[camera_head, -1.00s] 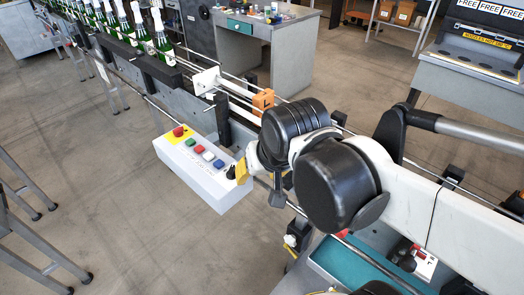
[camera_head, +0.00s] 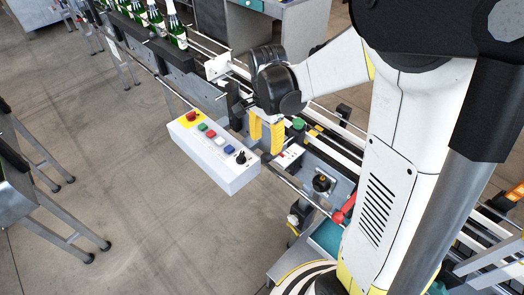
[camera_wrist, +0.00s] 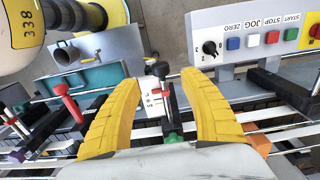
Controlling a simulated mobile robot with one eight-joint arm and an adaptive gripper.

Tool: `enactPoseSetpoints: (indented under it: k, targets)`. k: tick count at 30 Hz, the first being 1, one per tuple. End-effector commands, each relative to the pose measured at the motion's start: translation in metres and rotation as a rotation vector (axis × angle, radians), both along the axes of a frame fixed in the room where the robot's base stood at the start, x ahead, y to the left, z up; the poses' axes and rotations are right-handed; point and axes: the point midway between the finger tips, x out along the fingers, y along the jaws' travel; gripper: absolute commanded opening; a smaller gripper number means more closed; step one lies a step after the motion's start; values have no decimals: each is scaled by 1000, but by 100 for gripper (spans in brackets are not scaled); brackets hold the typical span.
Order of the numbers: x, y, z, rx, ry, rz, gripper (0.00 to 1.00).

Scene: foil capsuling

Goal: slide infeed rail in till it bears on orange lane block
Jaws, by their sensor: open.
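My gripper (camera_head: 266,140) is open, its two yellow fingers pointing down over the near side of the conveyor. In the wrist view my gripper (camera_wrist: 163,80) spreads its fingers around a black-topped handle (camera_wrist: 161,70), a white scale plate with red marks (camera_wrist: 152,94) and a green knob (camera_wrist: 173,137); contact with them cannot be told. The orange lane block (camera_wrist: 258,139) shows beside the right finger in the wrist view; in the head view my arm hides it. Long pale rails (camera_head: 325,152) run along the conveyor; which one is the infeed rail is unclear.
A white control box (camera_head: 215,155) with coloured buttons stands close to my gripper; it also shows in the wrist view (camera_wrist: 255,42). A red lever (camera_head: 344,208) and a black knob (camera_head: 321,184) rise nearby. Green bottles (camera_head: 175,25) stand upstream.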

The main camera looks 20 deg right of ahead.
Motion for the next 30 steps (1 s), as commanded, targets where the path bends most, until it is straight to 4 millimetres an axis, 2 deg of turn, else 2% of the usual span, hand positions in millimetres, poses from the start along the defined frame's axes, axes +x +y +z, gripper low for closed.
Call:
enactPoseSetpoints:
  k: [1, 3, 9, 15, 23, 28, 30]
  targets:
    - [0, 0, -14, 0, 0, 1, 51]
    - [0, 0, -28, 0, -1, 1, 51]
    - [1, 0, -61, -1, -1, 2, 51]
    - [0, 0, -74, -1, -1, 3, 51]
    - [0, 0, -74, -1, -1, 3, 51]
    - [0, 0, -74, -1, -1, 3, 1]
    - [0, 0, -74, -1, -1, 3, 0]
